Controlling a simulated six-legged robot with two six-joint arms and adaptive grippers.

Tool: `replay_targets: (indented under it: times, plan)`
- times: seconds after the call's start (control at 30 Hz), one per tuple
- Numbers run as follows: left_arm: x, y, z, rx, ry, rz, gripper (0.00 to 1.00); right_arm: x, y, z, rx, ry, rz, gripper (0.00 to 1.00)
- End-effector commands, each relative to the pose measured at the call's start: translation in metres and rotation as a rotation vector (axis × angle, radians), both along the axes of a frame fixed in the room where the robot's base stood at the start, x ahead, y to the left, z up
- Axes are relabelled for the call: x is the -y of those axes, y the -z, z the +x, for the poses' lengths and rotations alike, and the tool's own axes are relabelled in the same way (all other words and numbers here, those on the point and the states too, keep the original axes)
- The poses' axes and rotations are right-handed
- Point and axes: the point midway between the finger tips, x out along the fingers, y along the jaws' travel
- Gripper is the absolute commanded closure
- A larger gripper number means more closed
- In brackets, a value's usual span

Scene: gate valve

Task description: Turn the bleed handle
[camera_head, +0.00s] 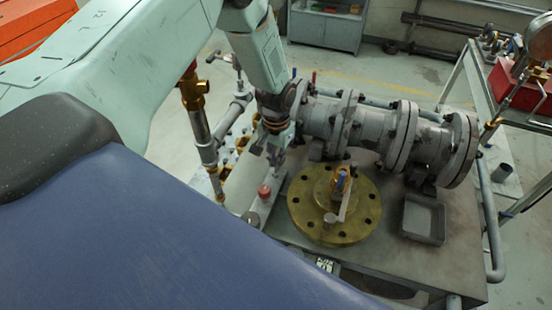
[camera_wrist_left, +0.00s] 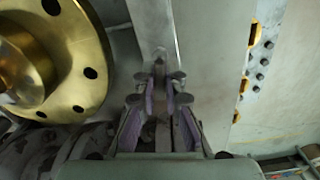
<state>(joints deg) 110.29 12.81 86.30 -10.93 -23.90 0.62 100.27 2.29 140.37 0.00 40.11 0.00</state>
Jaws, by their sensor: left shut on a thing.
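My left gripper (camera_head: 275,158) points down over the narrow grey strip beside the brass flange. Its fingers (camera_wrist_left: 160,82) also show in the left wrist view, close together on a small grey part (camera_wrist_left: 158,56). That part is dark and small there, and I cannot tell for sure that it is the bleed handle. A red knob (camera_head: 264,191) stands on the strip just below the gripper, apart from it. A pale lever with a blue part (camera_head: 343,190) sits on the round brass flange (camera_head: 310,222), to the right of the gripper. My right gripper is not in view.
The grey flanged pipe (camera_head: 345,125) runs behind the brass flange. A grey tray (camera_head: 423,220) lies on the bench at right. A brass-topped upright pipe (camera_head: 197,115) stands left of the gripper. A bench with a red box (camera_head: 515,90) is at far right.

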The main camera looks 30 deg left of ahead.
Motion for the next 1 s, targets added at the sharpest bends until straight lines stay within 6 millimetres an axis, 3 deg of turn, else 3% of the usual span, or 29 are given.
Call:
replay_targets:
  times: [0.37, 1.0]
  plan:
    - [0.000, 0.001, 0.000, 0.000, 0.129, 0.000, 1.00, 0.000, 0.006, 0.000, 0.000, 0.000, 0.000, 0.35]
    - [0.000, 0.001, 0.000, 0.000, 0.718, 0.000, 1.00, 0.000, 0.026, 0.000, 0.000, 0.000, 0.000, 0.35]
